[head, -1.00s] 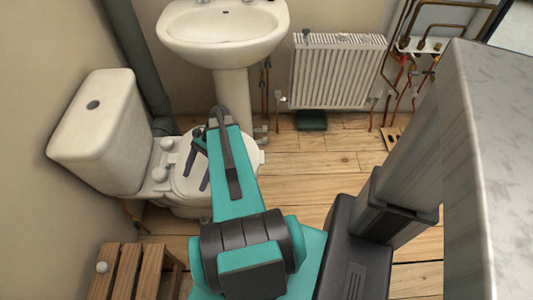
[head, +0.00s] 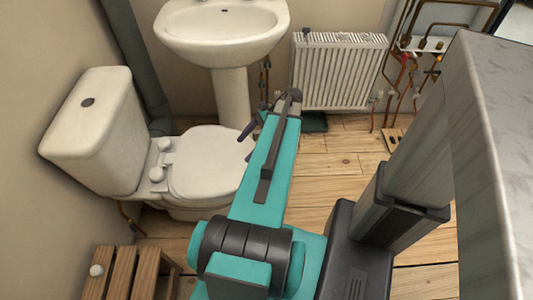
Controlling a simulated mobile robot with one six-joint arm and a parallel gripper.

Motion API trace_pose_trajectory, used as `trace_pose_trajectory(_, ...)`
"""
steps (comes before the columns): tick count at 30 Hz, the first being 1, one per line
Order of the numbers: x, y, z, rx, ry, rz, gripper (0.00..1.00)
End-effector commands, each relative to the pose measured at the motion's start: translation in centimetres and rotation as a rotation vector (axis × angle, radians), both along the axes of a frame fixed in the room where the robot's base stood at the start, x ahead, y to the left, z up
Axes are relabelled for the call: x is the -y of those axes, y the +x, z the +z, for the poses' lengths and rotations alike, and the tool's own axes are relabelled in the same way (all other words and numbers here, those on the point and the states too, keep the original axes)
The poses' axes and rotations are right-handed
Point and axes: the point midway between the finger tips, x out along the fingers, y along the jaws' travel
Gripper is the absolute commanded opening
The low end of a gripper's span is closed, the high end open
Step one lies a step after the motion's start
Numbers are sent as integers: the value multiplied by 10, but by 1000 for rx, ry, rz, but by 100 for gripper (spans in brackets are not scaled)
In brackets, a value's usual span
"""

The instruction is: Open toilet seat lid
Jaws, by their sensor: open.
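The white toilet stands at the left, with its cistern (head: 92,130) against the wall. Its seat lid (head: 207,163) lies down flat over the bowl, hinged on the cistern side. My gripper (head: 246,143) is at the lid's right front edge, its dark fingers partly hidden behind my teal arm. It is open and holds nothing that I can see. I cannot tell whether a finger touches the lid.
A white basin (head: 222,32) on a pedestal stands behind the toilet. A white radiator (head: 338,72) and copper pipes (head: 402,85) are at the back right. A wooden slatted stool (head: 128,272) is at the front left. Wooden floor (head: 335,165) is open to the right.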

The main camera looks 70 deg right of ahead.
Motion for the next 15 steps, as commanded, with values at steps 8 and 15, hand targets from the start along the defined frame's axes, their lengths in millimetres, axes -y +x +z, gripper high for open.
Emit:
trace_pose_trajectory(8,36,-58,9,15,-22,-136,73)
trace_pose_trajectory(15,60,-110,18,24,-42,-247,73)
